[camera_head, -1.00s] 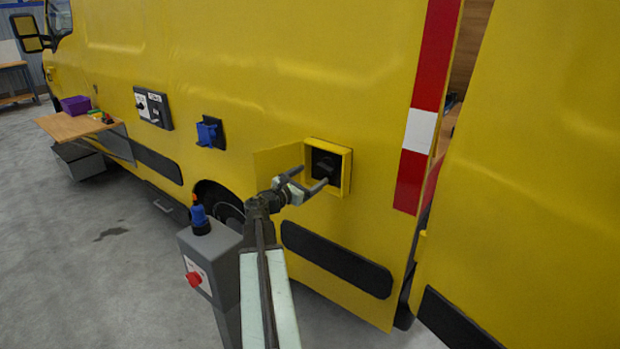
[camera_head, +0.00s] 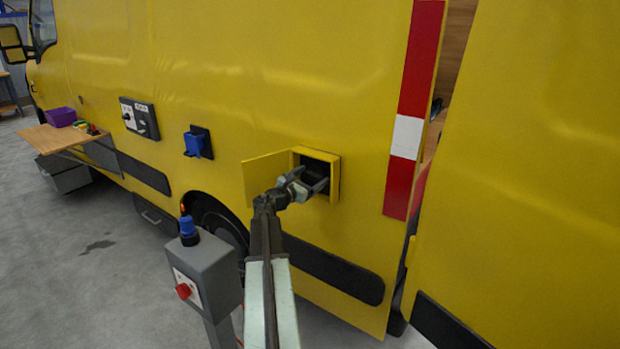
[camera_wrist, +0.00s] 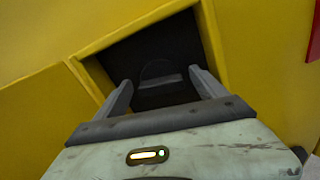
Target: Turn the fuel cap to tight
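The fuel cap (camera_wrist: 161,81) is a dark round cap with a raised grip bar. It sits inside a dark recess with a yellow frame (camera_head: 335,176) on the van's side. The recess door (camera_head: 262,172) stands open to the left. My gripper (camera_head: 316,180) is at the mouth of the recess. In the wrist view my gripper (camera_wrist: 163,78) is open, with its two fingers apart and reaching into the recess, one on each side of the cap's bar. I see a gap between the fingers and the bar. The cap's markings are too dark to read.
A grey post box with a red button (camera_head: 184,291) and a blue-topped item (camera_head: 188,228) stands left of my arm. A blue holder (camera_head: 198,143), a switch panel (camera_head: 139,118) and a fold-out wooden shelf (camera_head: 48,137) are further left on the van.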

